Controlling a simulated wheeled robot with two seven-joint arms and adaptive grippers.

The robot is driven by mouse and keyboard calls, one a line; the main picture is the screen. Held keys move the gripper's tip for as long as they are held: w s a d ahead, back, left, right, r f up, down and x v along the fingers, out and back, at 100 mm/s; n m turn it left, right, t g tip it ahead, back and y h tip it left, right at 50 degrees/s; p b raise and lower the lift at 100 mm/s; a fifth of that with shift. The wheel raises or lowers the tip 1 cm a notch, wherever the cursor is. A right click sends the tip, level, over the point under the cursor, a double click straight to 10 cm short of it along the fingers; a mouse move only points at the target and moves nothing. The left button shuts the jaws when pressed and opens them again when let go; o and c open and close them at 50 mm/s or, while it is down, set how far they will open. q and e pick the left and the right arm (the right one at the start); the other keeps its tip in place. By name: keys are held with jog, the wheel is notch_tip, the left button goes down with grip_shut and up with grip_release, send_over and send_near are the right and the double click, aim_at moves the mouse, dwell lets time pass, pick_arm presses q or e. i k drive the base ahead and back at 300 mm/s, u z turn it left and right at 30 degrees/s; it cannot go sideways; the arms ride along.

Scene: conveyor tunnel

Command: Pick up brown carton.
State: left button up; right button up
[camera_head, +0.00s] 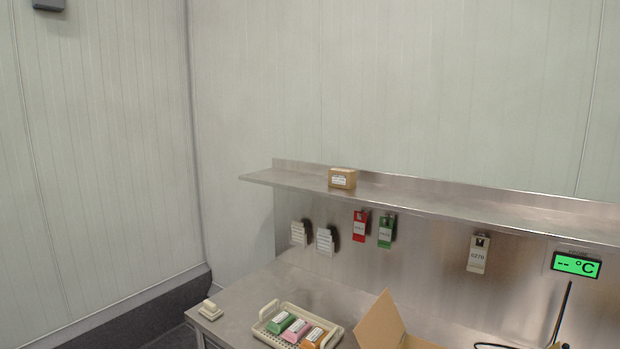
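A small brown carton (342,178) with a white label on its front sits on the metal shelf (430,193), left of the shelf's middle. Nothing touches it but the shelf. An open brown cardboard box (383,325) stands partly in view on the counter at the bottom, its flap raised. Neither of my grippers shows in the head view.
A white tray (264,335) with green, pink and orange packs stands on the metal counter (240,300). Tags hang under the shelf, beside a green display (577,265). A black rod (562,312) rises at the lower right. The shelf beside the carton is clear.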

aim_at(338, 177)
jog(key=u, duration=0.8)
jog(key=i, duration=1.05)
jog(key=u, duration=0.8)
jog(key=i, duration=1.35)
jog(key=z, duration=0.85)
jog(key=i, duration=0.85)
jog(key=z, duration=0.9)
